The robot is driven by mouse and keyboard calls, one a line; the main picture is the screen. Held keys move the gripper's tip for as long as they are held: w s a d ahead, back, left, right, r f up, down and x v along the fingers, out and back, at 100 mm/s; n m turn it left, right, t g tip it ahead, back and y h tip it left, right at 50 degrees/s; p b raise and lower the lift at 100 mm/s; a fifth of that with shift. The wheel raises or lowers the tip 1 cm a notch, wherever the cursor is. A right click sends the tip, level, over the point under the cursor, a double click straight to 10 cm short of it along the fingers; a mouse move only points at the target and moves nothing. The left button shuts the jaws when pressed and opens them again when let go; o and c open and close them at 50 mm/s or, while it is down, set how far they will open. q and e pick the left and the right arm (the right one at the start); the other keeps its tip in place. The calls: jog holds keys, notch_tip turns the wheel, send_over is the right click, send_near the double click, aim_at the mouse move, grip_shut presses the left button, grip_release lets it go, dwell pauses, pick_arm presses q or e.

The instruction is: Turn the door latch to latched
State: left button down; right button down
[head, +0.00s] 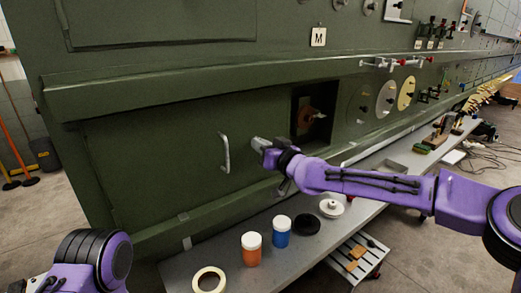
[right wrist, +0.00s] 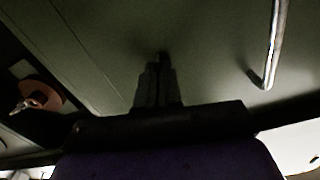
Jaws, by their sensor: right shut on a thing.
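The green door panel (head: 165,150) is in the lower fuselage side, with a pale bar handle (head: 224,153) near its right part. The handle also shows at the upper right of the right wrist view (right wrist: 273,50). My right gripper (head: 260,144) is at the panel, right of the handle. In the right wrist view its dark fingers (right wrist: 160,72) are together against the panel, shut on a small dark thing at their tips. This is likely the door latch, but the fingers mostly hide it and its turn angle cannot be told. My left gripper is out of view.
An open recess (head: 312,115) with a reddish round part is right of the gripper. A grey bench (head: 215,262) below holds an orange jar (head: 251,250), a blue jar (head: 281,232), a tape roll (head: 208,280) and round pieces.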

jog(key=shift+w+d+r+m+b, duration=0.1)
jog(key=shift+m+b, duration=1.05)
jog(key=shift+m, duration=1.5)
jog(key=shift+d+m+b, duration=0.1)
jog(key=shift+m+b, duration=1.1)
jog(key=shift+m, duration=1.4)
jog(key=shift+w+d+r+m+b, duration=0.1)
jog(key=shift+m+b, duration=1.05)
jog(key=shift+m, duration=1.5)
jog(key=shift+s+m, duration=0.1)
jog(key=shift+m, duration=0.2)
jog(key=c, duration=1.5)
grip_release()
jog(key=shift+f, duration=0.1)
jog(key=shift+o, duration=1)
jog(key=shift+d, duration=0.1)
jog(key=shift+f, duration=0.1)
jog(key=shift+s, duration=0.1)
